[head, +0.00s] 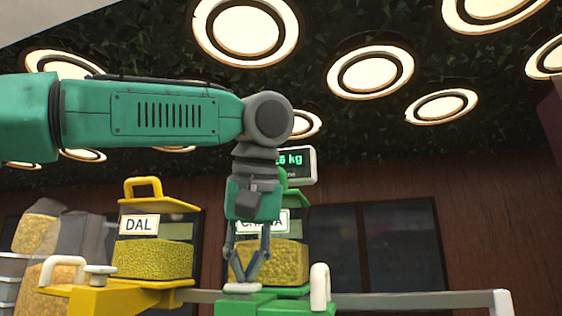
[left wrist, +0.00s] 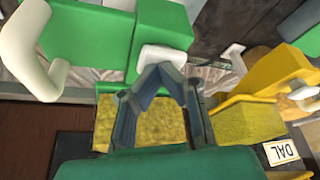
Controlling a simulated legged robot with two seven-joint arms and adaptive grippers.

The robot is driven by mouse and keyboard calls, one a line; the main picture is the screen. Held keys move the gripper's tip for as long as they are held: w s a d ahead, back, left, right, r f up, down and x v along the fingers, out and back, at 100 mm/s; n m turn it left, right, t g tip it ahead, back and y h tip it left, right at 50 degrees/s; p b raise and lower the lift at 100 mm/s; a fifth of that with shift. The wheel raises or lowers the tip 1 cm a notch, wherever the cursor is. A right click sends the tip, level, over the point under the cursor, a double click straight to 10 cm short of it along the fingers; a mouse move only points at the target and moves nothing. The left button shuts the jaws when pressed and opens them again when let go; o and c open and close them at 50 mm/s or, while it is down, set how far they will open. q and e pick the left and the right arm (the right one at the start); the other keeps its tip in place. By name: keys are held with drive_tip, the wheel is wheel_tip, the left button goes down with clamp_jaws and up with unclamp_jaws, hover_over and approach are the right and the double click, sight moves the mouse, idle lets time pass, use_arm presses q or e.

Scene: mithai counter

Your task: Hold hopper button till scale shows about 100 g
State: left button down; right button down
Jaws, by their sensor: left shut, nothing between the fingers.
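My left gripper (head: 246,281) is shut and empty, pointing straight down. Its fingertips are at the white round button (head: 242,289) on the green hopper's base (head: 275,305). In the left wrist view the fingertips (left wrist: 161,70) are beside or on the white button (left wrist: 161,55); I cannot tell whether it is pressed. The green hopper (head: 281,262) holds yellow grains, and its label is partly hidden behind my gripper. My right gripper is not in view.
A yellow hopper labelled DAL (head: 153,258) stands to the left, with its own white button (head: 100,270) and white handle (head: 62,268). A white handle (head: 320,286) rises close to the right of my gripper. Filled sacks (head: 40,235) stand at far left.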

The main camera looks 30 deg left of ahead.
use_arm(q)
drive_tip(key=r+p, duration=0.2)
drive_tip(key=shift+w+a+r, duration=0.2)
drive_tip(key=shift+r, duration=0.15)
drive_tip(key=shift+s+r+p, duration=0.1)
drive_tip(key=shift+r+p, duration=0.25)
drive_tip(key=shift+p, duration=0.2)
drive_tip(key=shift+d+f, duration=0.1)
idle(1.4)
idle(3.1)
drive_tip(key=shift+f+b, duration=0.9)
drive_tip(key=shift+f, duration=0.1)
